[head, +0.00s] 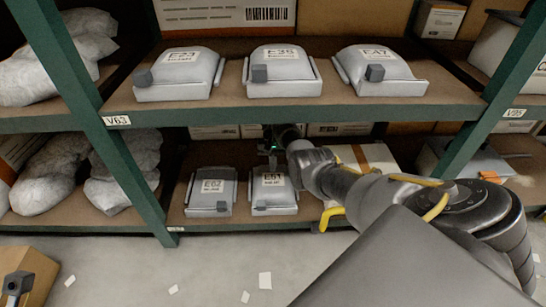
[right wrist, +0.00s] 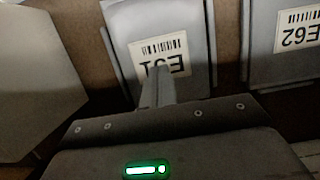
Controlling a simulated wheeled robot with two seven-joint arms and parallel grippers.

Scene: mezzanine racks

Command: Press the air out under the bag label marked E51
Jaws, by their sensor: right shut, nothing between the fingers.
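The grey bag marked E51 (head: 275,199) lies on the lower shelf, right of the bag marked E62 (head: 210,200). Its white label (head: 273,180) is on the upper face. My right gripper (head: 271,158) is at the label's far edge, fingers shut and empty. In the right wrist view the E51 label (right wrist: 172,52) appears upside down, and the shut fingers (right wrist: 157,78) overlap its lower edge and hide part of it. I cannot tell whether the tips touch the label, or whether air lies under it. The E62 label (right wrist: 299,30) is at the right there.
The upper shelf (head: 300,116) with several grey bags sits close above my right arm. Green posts (head: 120,170) bound the bay. A brown box (head: 35,265) stands at the floor's left.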

